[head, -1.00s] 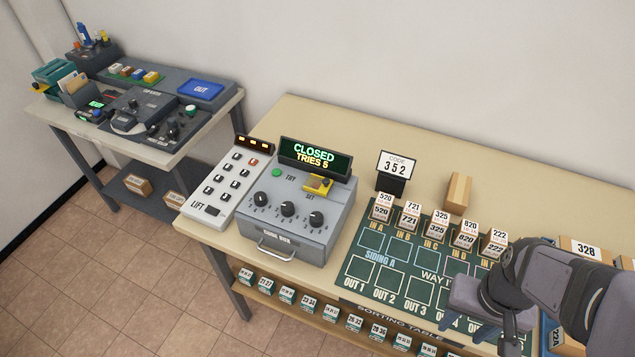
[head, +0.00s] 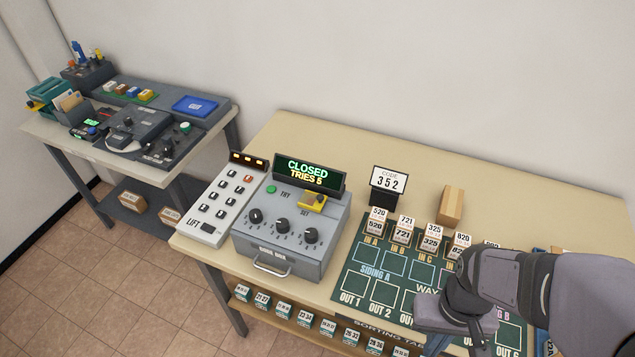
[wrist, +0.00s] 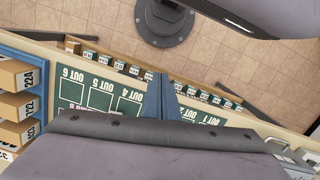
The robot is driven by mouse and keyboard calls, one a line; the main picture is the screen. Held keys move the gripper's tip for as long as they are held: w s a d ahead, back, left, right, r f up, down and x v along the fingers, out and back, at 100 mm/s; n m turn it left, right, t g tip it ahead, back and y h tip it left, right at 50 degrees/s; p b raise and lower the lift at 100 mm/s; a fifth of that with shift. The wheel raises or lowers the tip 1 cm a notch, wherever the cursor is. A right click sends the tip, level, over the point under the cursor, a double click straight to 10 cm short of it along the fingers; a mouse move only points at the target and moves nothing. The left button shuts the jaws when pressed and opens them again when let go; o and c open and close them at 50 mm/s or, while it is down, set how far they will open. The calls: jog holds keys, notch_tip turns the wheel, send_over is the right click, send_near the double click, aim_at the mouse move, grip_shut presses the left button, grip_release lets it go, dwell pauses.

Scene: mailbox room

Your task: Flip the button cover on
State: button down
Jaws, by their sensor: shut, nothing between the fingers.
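The button cover (head: 312,201) is a small yellow piece on the sloped top of the grey dial box (head: 322,228), above the word SET. Its far side shows a dark part; I cannot tell its exact lid angle. My gripper (head: 440,342) is well to the right and nearer the camera, over the green sorting mat, apart from the cover. In the wrist view my gripper (wrist: 161,92) has its blue-grey fingers together and empty, with the mat's OUT squares beyond. The cover is not visible in the wrist view.
The box's display (head: 309,173) reads CLOSED, TRIES 5. A green button (head: 271,189) sits beside TRY. A LIFT keypad (head: 218,208) stands left of the box. The code sign (head: 390,183) shows 352. Small numbered boxes line the mat (head: 366,251). A side table (head: 228,112) stands left.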

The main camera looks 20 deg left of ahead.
jog(key=w+a+r+n+t, duration=0.1)
jog(key=w+a+r+n, duration=0.1)
jog(key=w+a, duration=0.4)
jog(key=w+a+r+n+t+y+p, duration=0.1)
jog(key=w+a+r, duration=0.1)
jog(key=w+a, duration=0.5)
jog(key=w+a+r+n+p, duration=0.1)
jog(key=w+a, duration=0.5)
jog(key=a, duration=0.9)
jog(key=shift+w+r+n+t+y, duration=0.2)
jog(key=shift+r+n+t+y, duration=0.2)
jog(key=shift+r+n, duration=0.5)
jog(key=w+a+r+t+y, duration=0.1)
jog(key=w+a+r, duration=0.2)
jog(key=r, duration=0.4)
jog(key=shift+w+a+r+n, duration=0.15)
jog(key=shift+w+a+n, duration=0.2)
jog(key=shift+w, duration=0.2)
jog(key=shift+p, duration=0.35)
jog(key=p, duration=0.4)
send_over(315, 193)
jog(key=s+d, duration=0.1)
jog(key=s, duration=0.1)
jog(key=shift+w+d+f, duration=0.1)
jog(key=shift+w+f, duration=0.05)
jog(key=shift+f, duration=2.2)
jog(key=shift+w+d+f, duration=0.1)
jog(key=shift+f, duration=2.25)
